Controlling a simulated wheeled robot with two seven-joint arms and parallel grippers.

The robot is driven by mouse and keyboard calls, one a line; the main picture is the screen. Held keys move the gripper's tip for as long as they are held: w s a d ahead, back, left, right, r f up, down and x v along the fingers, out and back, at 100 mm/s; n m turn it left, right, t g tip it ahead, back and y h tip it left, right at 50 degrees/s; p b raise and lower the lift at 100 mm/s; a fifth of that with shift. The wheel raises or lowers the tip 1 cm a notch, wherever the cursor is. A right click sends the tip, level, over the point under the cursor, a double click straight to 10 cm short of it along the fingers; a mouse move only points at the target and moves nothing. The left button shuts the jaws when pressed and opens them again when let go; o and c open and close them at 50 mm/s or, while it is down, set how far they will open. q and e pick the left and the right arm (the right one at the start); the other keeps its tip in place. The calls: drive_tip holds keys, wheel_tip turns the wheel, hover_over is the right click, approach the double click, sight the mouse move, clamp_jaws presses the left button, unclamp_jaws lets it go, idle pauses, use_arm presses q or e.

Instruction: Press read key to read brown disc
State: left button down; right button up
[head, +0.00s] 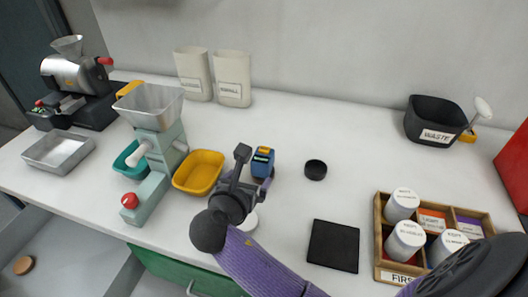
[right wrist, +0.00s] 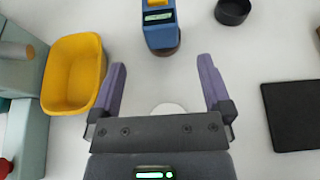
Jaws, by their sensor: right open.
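A blue handheld-looking reader (head: 262,161) with a yellow part on top and a small lit display stands near the table's middle. It also shows at the top of the right wrist view (right wrist: 159,26). A dark brown disc (right wrist: 166,50) shows at the reader's base, mostly hidden under it. My right gripper (head: 256,170) is open and empty, its two fingers (right wrist: 162,80) apart, just short of the reader. A white round disc (right wrist: 168,108) lies on the table below the gripper. Which part is the read key is too small to tell. My left gripper is not in view.
A yellow tray (head: 199,172) and a pale green hopper machine (head: 152,140) stand left. A small black cup (head: 315,170) and black mat (head: 333,246) lie right. A wooden box of white jars (head: 378,238) and a black waste bin (head: 433,117) are farther right.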

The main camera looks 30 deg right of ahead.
idle(0.3)
clamp_jaws()
idle(0.3)
idle(1.2)
